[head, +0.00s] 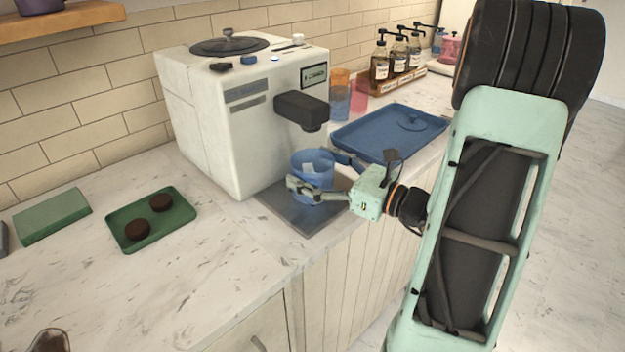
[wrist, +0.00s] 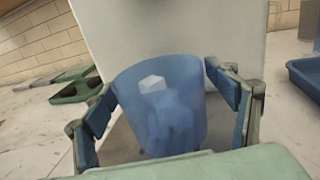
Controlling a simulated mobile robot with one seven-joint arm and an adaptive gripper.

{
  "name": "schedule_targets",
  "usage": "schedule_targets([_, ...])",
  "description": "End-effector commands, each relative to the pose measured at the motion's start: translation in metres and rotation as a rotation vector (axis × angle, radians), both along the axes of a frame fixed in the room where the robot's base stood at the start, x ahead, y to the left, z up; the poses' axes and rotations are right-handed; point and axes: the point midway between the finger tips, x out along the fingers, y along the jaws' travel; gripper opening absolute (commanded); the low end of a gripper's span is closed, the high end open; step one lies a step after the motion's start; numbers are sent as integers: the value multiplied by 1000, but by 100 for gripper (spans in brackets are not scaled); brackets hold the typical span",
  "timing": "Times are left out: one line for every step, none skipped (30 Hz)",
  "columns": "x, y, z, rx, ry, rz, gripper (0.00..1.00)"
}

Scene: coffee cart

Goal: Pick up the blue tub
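The blue tub (head: 311,162) is a translucent blue bucket standing upright on a dark grey mat (head: 275,207) in front of the white coffee machine. A pale cube shows inside it. In the wrist view the blue tub (wrist: 160,105) stands between my two fingers, tapering downward. My gripper (head: 312,188) is at the tub's near side, its fingers spread to either side of it. In the wrist view the fingers of my gripper (wrist: 165,90) look open, with their pads close to the tub's sides. Whether either pad touches it I cannot tell.
The coffee machine (head: 215,125) stands behind the tub, its dark spout (head: 302,108) above it. A blue tray (head: 360,133) with a lid lies to the right. Orange and pink cups (head: 340,90) stand behind. A green tray (head: 180,220) with two dark pucks lies left.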

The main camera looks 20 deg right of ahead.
Motion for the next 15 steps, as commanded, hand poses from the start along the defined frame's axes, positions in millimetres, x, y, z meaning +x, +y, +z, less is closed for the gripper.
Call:
schedule_targets([0, 0, 0, 0, 0, 0, 71])
schedule_targets([0, 0, 0, 0, 0, 0, 67])
schedule_targets([0, 0, 0, 0, 0, 0, 63])
schedule_targets([0, 0, 0, 0, 0, 0, 60])
schedule_targets([0, 0, 0, 0, 0, 0, 56])
schedule_targets([0, 0, 0, 0, 0, 0, 52])
schedule_targets([0, 0, 0, 0, 0, 0, 49])
schedule_targets([0, 0, 0, 0, 0, 0, 45])
schedule_targets([0, 0, 0, 0, 0, 0, 41])
schedule_targets([0, 0, 0, 0, 0, 0, 38])
schedule_targets([0, 0, 0, 0, 0, 0, 34])
schedule_targets([0, 0, 0, 0, 0, 0, 30])
schedule_targets([0, 0, 1, 0, -2, 0, 28])
schedule_targets([0, 0, 1, 0, -2, 0, 28])
schedule_targets([0, 0, 1, 0, -2, 0, 28])
